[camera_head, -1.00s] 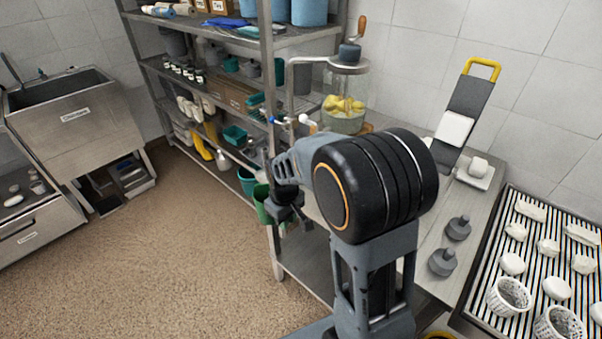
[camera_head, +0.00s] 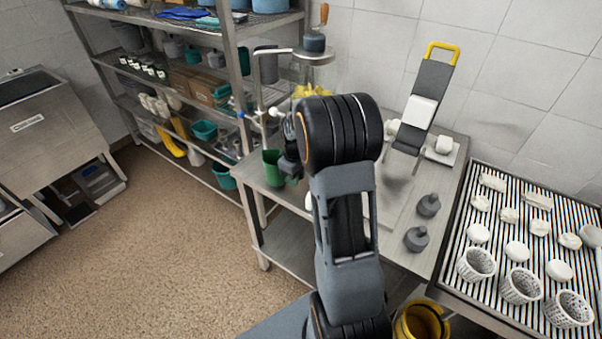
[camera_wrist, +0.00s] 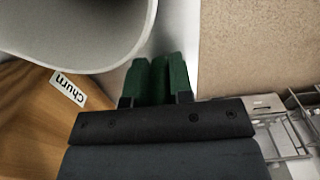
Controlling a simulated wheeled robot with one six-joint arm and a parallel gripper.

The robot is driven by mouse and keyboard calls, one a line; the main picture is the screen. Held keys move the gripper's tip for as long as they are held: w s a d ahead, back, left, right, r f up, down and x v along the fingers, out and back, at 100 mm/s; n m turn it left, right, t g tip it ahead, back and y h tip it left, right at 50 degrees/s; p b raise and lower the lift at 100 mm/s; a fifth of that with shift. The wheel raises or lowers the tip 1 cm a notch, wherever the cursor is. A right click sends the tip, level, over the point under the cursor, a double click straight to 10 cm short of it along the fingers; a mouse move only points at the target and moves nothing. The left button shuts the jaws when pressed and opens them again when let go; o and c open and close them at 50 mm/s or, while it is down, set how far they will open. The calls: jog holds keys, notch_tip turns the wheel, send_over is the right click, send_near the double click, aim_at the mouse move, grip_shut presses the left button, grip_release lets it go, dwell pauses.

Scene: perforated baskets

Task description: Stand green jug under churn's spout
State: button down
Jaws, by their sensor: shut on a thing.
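The green jug (camera_head: 272,168) is in my gripper (camera_head: 289,166), which is shut on it at the left end of the steel table. In the wrist view the jug (camera_wrist: 158,80) shows as green parts between the fingers (camera_wrist: 156,101). I cannot tell whether its base touches the table. The churn (camera_head: 314,76), a clear jar with a crank on top and yellow lumps inside, stands behind my arm, which hides its lower part. A small tap-like fitting (camera_head: 262,114), likely the spout, shows above and behind the jug. A "churn" label (camera_wrist: 68,88) lies on wood in the wrist view.
A pale round rim (camera_wrist: 100,45) fills the upper left of the wrist view, close to the jug. A steel shelf rack (camera_head: 232,90) stands behind the table (camera_head: 400,205). Two grey weights (camera_head: 423,222) and a slatted rack with white baskets (camera_head: 521,285) are at right.

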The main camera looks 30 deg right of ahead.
jog(key=d, duration=0.1)
jog(key=w+d, duration=0.1)
jog(key=d+p, duration=0.1)
jog(key=shift+w+f, duration=0.15)
jog(key=shift+f, duration=0.2)
jog(key=shift+a+f, duration=0.1)
jog(key=shift+f, duration=0.3)
jog(key=shift+f, duration=0.2)
jog(key=c, duration=1)
grip_release()
jog(key=shift+r, duration=0.15)
